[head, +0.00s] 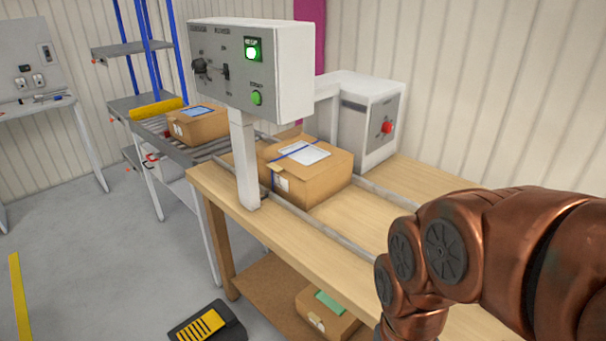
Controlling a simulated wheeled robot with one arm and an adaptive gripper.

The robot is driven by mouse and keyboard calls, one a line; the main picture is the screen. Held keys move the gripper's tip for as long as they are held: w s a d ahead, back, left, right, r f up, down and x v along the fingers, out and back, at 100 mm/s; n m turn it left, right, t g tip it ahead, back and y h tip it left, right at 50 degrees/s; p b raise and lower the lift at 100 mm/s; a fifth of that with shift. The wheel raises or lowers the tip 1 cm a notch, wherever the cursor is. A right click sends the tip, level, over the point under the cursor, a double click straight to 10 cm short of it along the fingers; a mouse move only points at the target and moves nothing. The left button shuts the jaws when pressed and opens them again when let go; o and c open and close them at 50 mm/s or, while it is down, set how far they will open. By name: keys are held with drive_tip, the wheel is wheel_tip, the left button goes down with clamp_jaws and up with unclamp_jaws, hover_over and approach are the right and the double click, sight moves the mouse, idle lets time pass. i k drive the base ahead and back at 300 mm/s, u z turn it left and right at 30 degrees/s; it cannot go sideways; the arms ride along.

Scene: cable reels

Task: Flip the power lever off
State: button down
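A grey and white control box (274,77) stands on a white post at the front edge of the wooden table. The power lever (226,71) is a small dark toggle in the middle of its grey panel; it looks raised, but the picture is too small to be sure. Right of it are a lit green lamp (252,51) and a green button (257,98). A dark knob (200,66) is left of the lever. My copper-coloured arm fills the lower right, well apart from the control box. My gripper is not in view.
The wooden table (395,237) has rails and a carton (305,170) behind the post. A white machine with a red knob (387,127) stands at the back. Another carton (197,124) sits on the conveyor at left. A black and yellow pedal (207,325) is on the floor; floor left of it is clear.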

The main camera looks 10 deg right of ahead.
sight(201, 64)
drive_tip(key=u, duration=0.2)
drive_tip(key=k, duration=0.65)
drive_tip(key=u, duration=0.7)
drive_tip(key=k, duration=0.7)
drive_tip(key=z, duration=0.45)
drive_tip(key=i, duration=1.2)
drive_tip(key=u, duration=0.65)
drive_tip(key=i, duration=0.6)
drive_tip(key=u, duration=0.65)
